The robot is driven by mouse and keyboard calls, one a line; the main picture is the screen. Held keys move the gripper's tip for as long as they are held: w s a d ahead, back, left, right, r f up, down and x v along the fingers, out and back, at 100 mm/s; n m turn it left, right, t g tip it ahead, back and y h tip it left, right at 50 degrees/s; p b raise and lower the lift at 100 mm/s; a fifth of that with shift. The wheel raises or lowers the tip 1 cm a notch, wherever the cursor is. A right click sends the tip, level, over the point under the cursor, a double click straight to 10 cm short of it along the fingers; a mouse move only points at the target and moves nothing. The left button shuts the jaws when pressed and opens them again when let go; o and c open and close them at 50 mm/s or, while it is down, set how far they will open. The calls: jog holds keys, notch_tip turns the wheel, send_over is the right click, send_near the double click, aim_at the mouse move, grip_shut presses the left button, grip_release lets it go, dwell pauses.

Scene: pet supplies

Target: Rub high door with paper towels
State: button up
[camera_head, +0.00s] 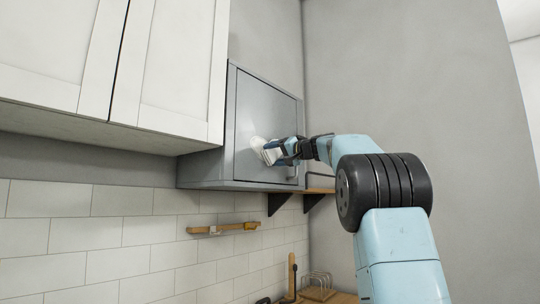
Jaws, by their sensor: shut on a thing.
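The high door (262,107) is a grey panel on the front of a grey wall cabinet, and it looks closed. My gripper (277,150) is in front of the door's lower middle. It is shut on a white bundle, the paper towels (268,152). The towels are at the door's face and seem to touch it, though the exact contact is hard to see. A pale patch (257,142) shows on the door or just behind the towels; I cannot tell which. My fingers hide part of the towels and my wrist hides a little of the door's right edge.
White cupboards (177,62) hang to the left. A small shelf on dark brackets (278,203) is at the right below the cabinet. A wooden rail (224,229) is on the tiled wall. A wire rack (318,285) stands on the counter. Plain grey wall fills the right.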

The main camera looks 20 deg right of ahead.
aim_at(268, 153)
jog(key=shift+w+d, duration=0.35)
jog(key=shift+d, duration=0.05)
jog(key=shift+s+a, duration=0.6)
jog(key=shift+a, duration=0.25)
jog(key=shift+s+a, duration=0.6)
jog(key=shift+a, duration=0.25)
jog(key=shift+s+a, duration=0.75)
jog(key=shift+a, duration=0.35)
jog(key=shift+s+a, duration=0.7)
jog(key=shift+a, duration=0.45)
jog(key=shift+s+a, duration=0.75)
jog(key=shift+a, duration=0.35)
jog(key=shift+r, duration=0.9)
jog(key=shift+d+r, duration=0.1)
jog(key=shift+w+d, duration=1.15)
jog(key=shift+d, duration=0.5)
jog(key=shift+w+d, duration=1.1)
jog(key=shift+d, duration=0.5)
jog(key=shift+w+d, duration=1.15)
jog(key=shift+d, duration=0.5)
